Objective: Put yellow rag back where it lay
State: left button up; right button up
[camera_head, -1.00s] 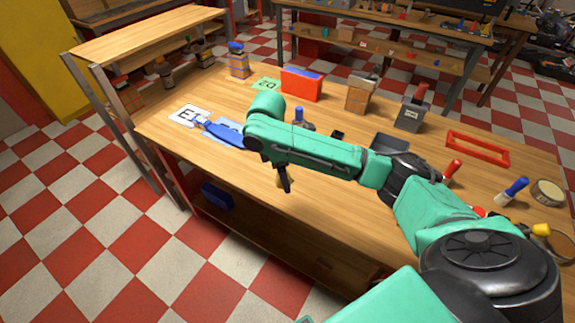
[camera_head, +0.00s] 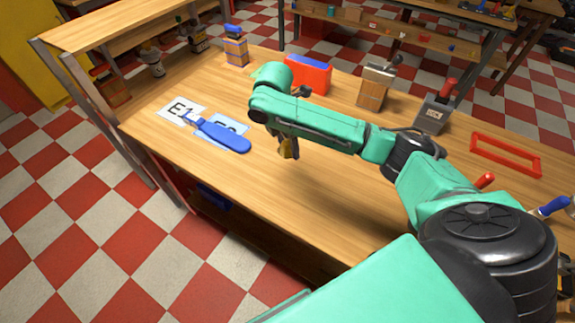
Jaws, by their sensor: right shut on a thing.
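My right gripper (camera_head: 287,154) hangs at the end of the green arm, above the wooden bench. It is mostly hidden behind its own wrist. A small yellow-brown patch shows between its dark fingers, and it looks like the yellow rag (camera_head: 290,146). The rag's shape and whether it touches the bench cannot be told. My left gripper is out of view.
A blue-handled tool (camera_head: 222,136) lies by white and pale blue lettered cards (camera_head: 181,109) left of the gripper. Behind stand a red box (camera_head: 308,75), wooden block (camera_head: 373,88) and grey holder (camera_head: 433,117). A red frame (camera_head: 505,155) lies right. Bare wood lies in front.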

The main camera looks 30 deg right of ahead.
send_over(289, 171)
jog(key=f, duration=0.5)
jog(key=shift+a+f, duration=0.1)
jog(key=shift+a, duration=0.15)
notch_tip(289, 171, down, 4)
jog(key=shift+f, duration=0.15)
jog(key=shift+s+f, duration=0.1)
jog(key=shift+f, duration=0.25)
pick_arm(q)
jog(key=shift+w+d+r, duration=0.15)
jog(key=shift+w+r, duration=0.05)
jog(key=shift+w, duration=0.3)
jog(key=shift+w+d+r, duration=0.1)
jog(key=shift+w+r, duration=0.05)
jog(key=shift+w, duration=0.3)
pick_arm(e)
jog(key=shift+f, duration=0.15)
jog(key=o, duration=1.1)
jog(key=shift+o, duration=0.2)
jog(key=r, duration=0.4)
jog(key=a+r, duration=0.1)
jog(key=r, duration=0.3)
jog(key=a+r, duration=0.1)
jog(key=r, duration=0.3)
jog(key=shift+r, duration=0.1)
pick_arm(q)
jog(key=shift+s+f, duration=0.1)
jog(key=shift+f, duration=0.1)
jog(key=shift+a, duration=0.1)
